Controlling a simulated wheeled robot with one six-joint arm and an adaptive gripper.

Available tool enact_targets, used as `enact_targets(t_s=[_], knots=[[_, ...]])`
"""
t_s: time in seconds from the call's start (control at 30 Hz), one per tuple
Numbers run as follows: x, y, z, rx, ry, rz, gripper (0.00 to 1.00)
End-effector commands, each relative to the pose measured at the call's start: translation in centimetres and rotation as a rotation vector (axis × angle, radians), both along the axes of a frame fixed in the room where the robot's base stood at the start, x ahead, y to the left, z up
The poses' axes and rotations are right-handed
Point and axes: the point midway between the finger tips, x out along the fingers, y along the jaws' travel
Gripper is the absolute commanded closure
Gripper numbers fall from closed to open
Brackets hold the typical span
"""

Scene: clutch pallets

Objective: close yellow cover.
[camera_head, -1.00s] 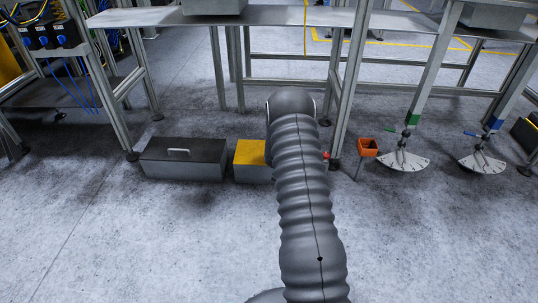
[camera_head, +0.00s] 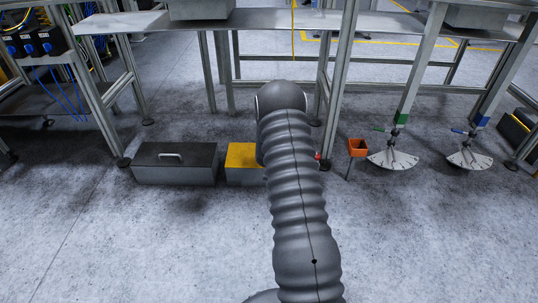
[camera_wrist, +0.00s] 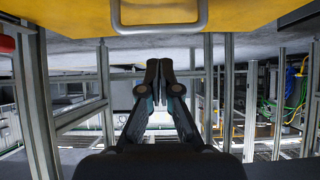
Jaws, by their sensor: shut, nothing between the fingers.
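The yellow cover (camera_head: 242,155) shows in the head view on top of a low grey box (camera_head: 245,177), partly hidden behind my arm. It looks flat there, but I cannot tell whether it is fully closed. In the wrist view, which looks upside down, the yellow cover (camera_wrist: 240,12) fills the top edge and carries a grey metal handle (camera_wrist: 160,28). The gripper is hidden behind my arm in the head view.
A dark grey box (camera_head: 175,164) with a handle stands left of the yellow-topped box. An orange cup on a post (camera_head: 357,148) and fan-shaped metal plates (camera_head: 392,160) stand to the right. A metal table (camera_head: 270,23) is behind. The front floor is clear.

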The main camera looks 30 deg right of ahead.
Motion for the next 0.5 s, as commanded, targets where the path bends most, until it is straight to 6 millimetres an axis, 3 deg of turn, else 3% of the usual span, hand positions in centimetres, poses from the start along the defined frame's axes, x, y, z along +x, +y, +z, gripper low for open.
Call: enact_targets(t_s=[0.3, 0.5], knots=[[-4.9, 2.9, -3.4, -0.001, 0.002, 0.0, 1.0], [-6.7, 3.8, -4.6, -0.002, -0.002, -0.002, 1.0]])
